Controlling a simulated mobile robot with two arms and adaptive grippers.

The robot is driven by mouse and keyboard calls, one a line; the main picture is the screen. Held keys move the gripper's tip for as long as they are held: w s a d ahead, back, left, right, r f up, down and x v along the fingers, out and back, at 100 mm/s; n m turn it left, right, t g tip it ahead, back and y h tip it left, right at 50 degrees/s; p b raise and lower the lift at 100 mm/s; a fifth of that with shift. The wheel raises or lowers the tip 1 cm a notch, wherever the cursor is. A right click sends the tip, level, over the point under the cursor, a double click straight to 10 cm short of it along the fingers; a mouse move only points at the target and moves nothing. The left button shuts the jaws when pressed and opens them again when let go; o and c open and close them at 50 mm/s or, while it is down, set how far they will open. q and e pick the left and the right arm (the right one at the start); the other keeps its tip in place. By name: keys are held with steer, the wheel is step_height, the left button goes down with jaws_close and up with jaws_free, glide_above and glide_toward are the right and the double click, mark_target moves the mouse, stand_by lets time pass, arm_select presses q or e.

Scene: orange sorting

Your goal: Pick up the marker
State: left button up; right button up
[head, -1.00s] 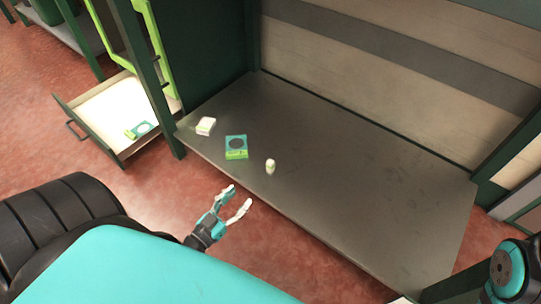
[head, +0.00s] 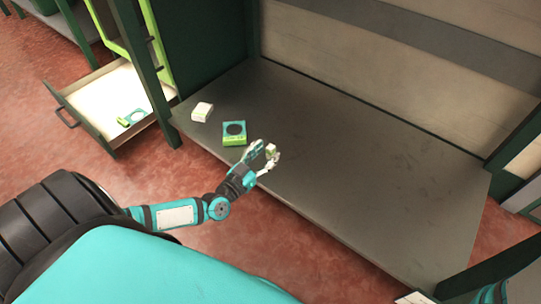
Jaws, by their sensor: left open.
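A small pale green and white upright piece (head: 271,151), which may be the marker, stands near the front edge of the grey shelf (head: 350,170). My left gripper (head: 265,151) is open over the shelf's front edge, with its pale fingers on either side of the piece. The fingers partly hide it, and I cannot tell whether they touch it. My right gripper is not in view; only a bit of teal arm shows at the bottom right.
A teal and green box with a dark disc (head: 234,130) stands just left of my left gripper. A white box (head: 202,112) is farther left. An open drawer (head: 103,104) at left holds small green and teal items. The shelf's right side is clear.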

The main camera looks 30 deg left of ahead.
mark_target(268, 151)
arm_select(q)
steer(key=shift+w+f+b, duration=0.15)
steer(key=shift+w+b, duration=0.55)
steer(key=shift+w, duration=0.85)
jaws_close()
